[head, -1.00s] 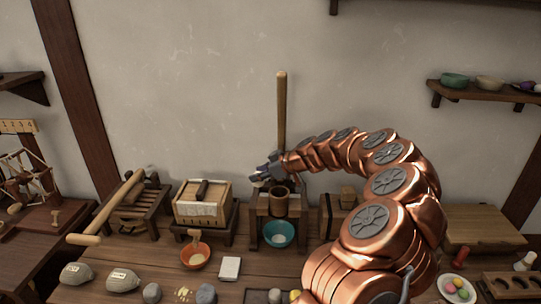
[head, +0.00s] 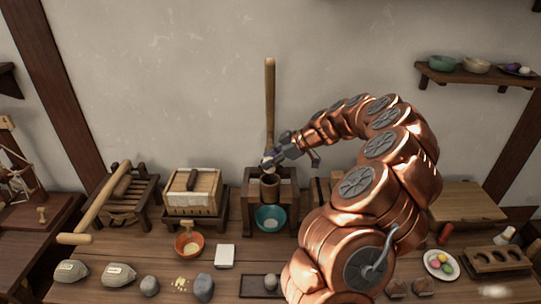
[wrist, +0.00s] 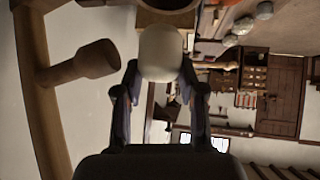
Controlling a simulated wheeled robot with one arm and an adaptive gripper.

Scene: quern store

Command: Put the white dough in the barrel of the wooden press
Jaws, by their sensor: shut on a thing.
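The white dough (wrist: 160,53) is between my gripper's fingertips in the wrist view. My gripper (head: 270,160) is shut on it and shows just above the press in the head view, where the dough is small and partly hidden. The wooden press (head: 250,205) stands at the back of the table, with its barrel (head: 270,188) below my gripper. The barrel's round rim (wrist: 172,14) shows at the top of the wrist view, close beyond the dough. The press lever (head: 270,95) stands upright. Its wooden plunger (wrist: 95,60) is at the left in the wrist view.
A teal bowl (head: 271,219) sits under the barrel. A box press (head: 192,190) and a slatted stand (head: 125,200) are to the left. An orange bowl (head: 189,244) and white block (head: 225,256) lie in front. My arm covers the table to the right.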

